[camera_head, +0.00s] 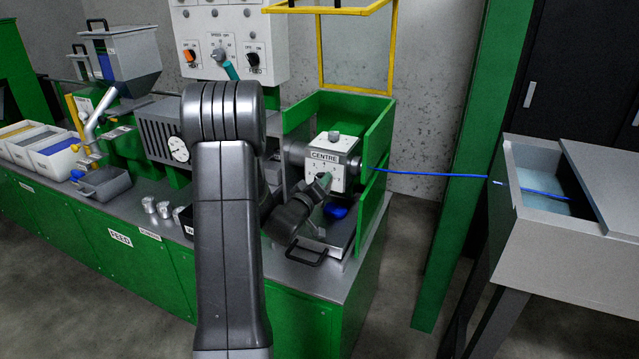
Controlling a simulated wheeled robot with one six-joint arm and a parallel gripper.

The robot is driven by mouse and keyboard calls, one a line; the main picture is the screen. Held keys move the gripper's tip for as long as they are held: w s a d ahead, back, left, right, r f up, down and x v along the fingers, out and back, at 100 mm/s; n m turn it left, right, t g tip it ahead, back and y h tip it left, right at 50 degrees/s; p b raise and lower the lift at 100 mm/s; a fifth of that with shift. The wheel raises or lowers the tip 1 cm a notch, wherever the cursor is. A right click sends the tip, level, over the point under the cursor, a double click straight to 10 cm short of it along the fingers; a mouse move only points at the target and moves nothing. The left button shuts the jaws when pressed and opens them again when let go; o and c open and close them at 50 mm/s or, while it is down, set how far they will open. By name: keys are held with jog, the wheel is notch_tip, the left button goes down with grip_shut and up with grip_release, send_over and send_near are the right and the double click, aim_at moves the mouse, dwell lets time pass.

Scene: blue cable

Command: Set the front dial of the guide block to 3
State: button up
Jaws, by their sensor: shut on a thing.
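The guide block (348,148) is a pale box labelled "CENTRE", inside the green-walled bay. A grey knob sits on its top and another on its right side. Its front dial shows small printed marks on the front face, but the knob is mostly hidden by my gripper. My gripper (322,184) reaches up from the lower left and is shut on the front dial at the block's front face. A small teal part shows at its tip. The dial's setting cannot be read.
A blue cable (425,173) runs right from the block to a grey trough (560,262). A blue lump (336,211) and a black-handled tray (312,252) lie below the block. Green bay walls (376,150) stand close right and behind. A control panel (235,40) is behind my arm.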

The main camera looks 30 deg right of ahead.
dwell(0.3)
jog(key=o, duration=1)
jog(key=v, duration=1.4)
jog(key=shift+b, duration=0.3)
jog(key=shift+d, duration=0.1)
jog(key=x, duration=1.3)
jog(key=shift+w+d, duration=0.3)
